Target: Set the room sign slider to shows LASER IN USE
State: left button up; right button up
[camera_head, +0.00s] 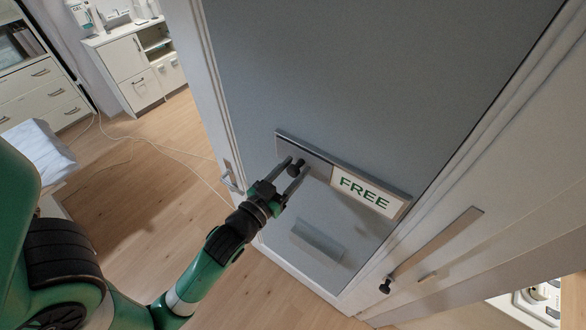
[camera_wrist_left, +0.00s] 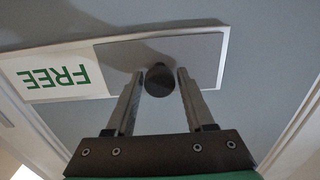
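The room sign (camera_head: 316,165) is a grey plate on the grey door panel, with a white field reading FREE (camera_head: 366,191) in green at its right end. A dark round slider knob (camera_head: 297,167) stands out from its grey cover at the left part. In the left wrist view the knob (camera_wrist_left: 158,80) sits between the fingers, and FREE (camera_wrist_left: 54,79) appears upside down at left. My left gripper (camera_head: 293,168) is open, its fingers on either side of the knob with small gaps. My right gripper is not in view.
A door handle (camera_head: 231,179) is left of the sign on the door edge. A slanted bar with a dark knob (camera_head: 385,286) is on the white surface at lower right. White cabinets (camera_head: 133,68) stand at the back left. Thin cables lie on the wooden floor.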

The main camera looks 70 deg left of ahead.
pick_arm(q)
grip_shut()
dwell(1.1)
